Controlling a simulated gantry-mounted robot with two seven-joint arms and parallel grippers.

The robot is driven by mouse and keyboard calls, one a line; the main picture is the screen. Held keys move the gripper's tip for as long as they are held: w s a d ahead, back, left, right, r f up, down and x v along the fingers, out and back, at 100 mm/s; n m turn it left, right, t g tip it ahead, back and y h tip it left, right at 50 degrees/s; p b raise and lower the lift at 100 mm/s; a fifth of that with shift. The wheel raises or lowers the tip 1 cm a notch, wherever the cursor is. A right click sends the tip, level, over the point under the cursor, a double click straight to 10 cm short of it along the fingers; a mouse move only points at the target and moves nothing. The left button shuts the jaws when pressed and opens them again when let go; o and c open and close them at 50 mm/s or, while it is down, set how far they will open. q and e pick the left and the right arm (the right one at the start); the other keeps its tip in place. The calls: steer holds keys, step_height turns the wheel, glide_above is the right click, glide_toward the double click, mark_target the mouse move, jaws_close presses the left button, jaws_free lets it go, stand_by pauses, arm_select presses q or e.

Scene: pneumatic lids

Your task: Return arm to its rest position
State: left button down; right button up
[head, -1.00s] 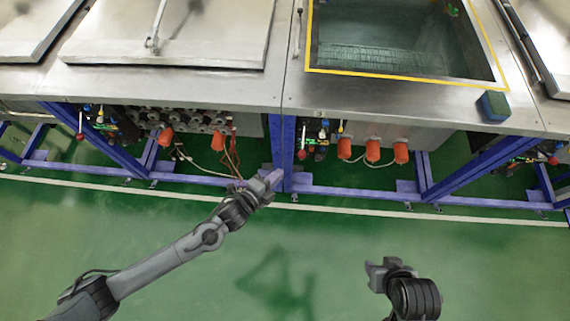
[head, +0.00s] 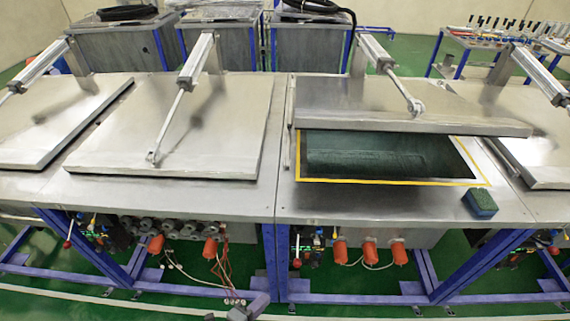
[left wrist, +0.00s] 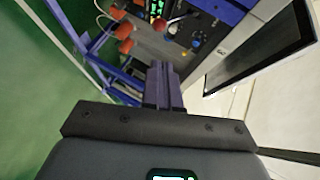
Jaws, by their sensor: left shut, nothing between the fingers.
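My left gripper (head: 260,302) shows at the bottom edge of the head view, in front of the blue frame, with its fingers shut and empty. In the left wrist view its closed fingers (left wrist: 163,84) point toward the frame and valves. The open tank (head: 390,181) has a yellow-edged opening, partly covered from view by its raised metal lid (head: 385,100). A pneumatic cylinder arm (head: 390,72) is attached to that lid. My right gripper is out of the head view.
A green-and-blue sponge-like block (head: 480,203) lies on the bench right of the opening. Closed lids (head: 175,130) lie to the left. Orange cups (head: 370,252) and red-knobbed valves (head: 297,262) sit under the bench. Green floor (head: 60,306) lies in front.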

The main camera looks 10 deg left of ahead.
arm_select(q)
steer(key=s+d+r+n+y, duration=0.1)
steer(key=s+d+r+n, duration=0.1)
steer(key=s+d+n, duration=0.15)
steer(key=s+a+r+n+g+y+p, duration=0.1)
steer(key=s+a+r+n+g+y, duration=0.2)
steer(key=s+a+n+g, duration=0.35)
steer(key=s+a+r+n+g+y+p, duration=0.1)
steer(key=s+a+r+n+g+y, duration=0.15)
steer(key=s+a+n, duration=0.55)
step_height(320, 180, up, 29)
steer(key=w+d+n+p, duration=0.1)
steer(key=p, duration=2.6)
steer(key=shift+d+f, duration=0.15)
steer(key=shift+d, duration=0.05)
